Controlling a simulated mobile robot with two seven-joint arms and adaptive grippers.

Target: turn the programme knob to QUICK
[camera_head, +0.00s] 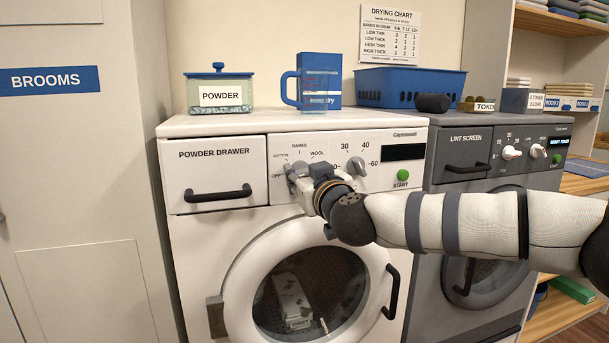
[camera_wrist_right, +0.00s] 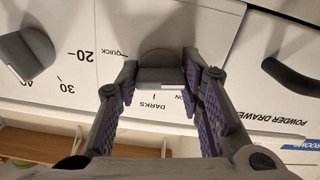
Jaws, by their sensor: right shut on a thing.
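The programme knob (camera_wrist_right: 160,62) is a grey round knob on the white washer's front panel. My right gripper (camera_wrist_right: 161,80) is shut on it, one purple-padded finger on each side. In the head view the right gripper (camera_head: 296,178) reaches the panel from the right and hides most of the knob. The wrist view is upside down; the QUICK label (camera_wrist_right: 115,52) is left of the knob and the DARKS label (camera_wrist_right: 149,106) is beyond its pale edge. Which label the knob points to is hard to tell. My left gripper is not in view.
The temperature knob (camera_head: 357,167) and green START button (camera_head: 403,174) are right of the programme knob. The powder drawer (camera_head: 213,172) is left of it, and the round door (camera_head: 300,285) is below. A grey dryer (camera_head: 468,185) stands at the right.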

